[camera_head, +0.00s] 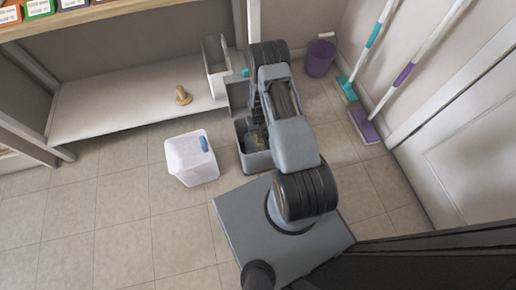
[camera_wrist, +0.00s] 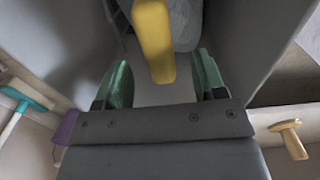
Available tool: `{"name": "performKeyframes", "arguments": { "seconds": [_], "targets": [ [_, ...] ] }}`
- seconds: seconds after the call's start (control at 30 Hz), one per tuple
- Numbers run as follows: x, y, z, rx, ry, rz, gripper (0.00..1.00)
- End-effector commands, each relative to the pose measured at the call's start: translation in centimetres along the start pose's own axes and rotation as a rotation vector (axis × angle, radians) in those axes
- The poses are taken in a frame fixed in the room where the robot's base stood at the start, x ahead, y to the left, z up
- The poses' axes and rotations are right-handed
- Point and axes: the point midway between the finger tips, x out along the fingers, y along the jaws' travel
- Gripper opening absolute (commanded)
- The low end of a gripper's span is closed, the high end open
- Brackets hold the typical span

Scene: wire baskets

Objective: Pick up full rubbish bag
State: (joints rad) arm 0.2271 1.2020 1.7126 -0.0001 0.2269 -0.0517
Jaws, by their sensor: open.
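A grey bin (camera_head: 257,160) stands on the floor beside my arm, with dark contents and a small yellow bit showing inside. In the wrist view, a greyish crumpled bag (camera_wrist: 186,22) shows at the top between the bin's grey walls (camera_wrist: 245,40). A yellow strip or handle (camera_wrist: 153,38) rises in front of the bag; I cannot tell how it joins it. My gripper (camera_wrist: 163,82) is open, with its green fingers apart on either side of the yellow strip's lower end. In the head view my arm hides my gripper.
A white bin (camera_head: 192,160) with a blue item stands to the left. A low shelf (camera_head: 110,105) holds a tan wooden object (camera_head: 183,95). A purple bucket (camera_head: 320,58) and two long-handled cleaning tools (camera_head: 365,125) are at right. Floor at left is clear.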

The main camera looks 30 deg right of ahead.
Motion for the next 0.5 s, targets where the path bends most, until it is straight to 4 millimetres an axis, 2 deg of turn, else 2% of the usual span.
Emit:
{"name": "performKeyframes", "arguments": {
  "seconds": [0.27,0.5],
  "targets": [
    [4.0,0.2,0.2,0.000,-0.001,0.000,0.64],
    [4.4,0.2,0.1,0.000,0.001,-0.001,0.64]
  ]
}}
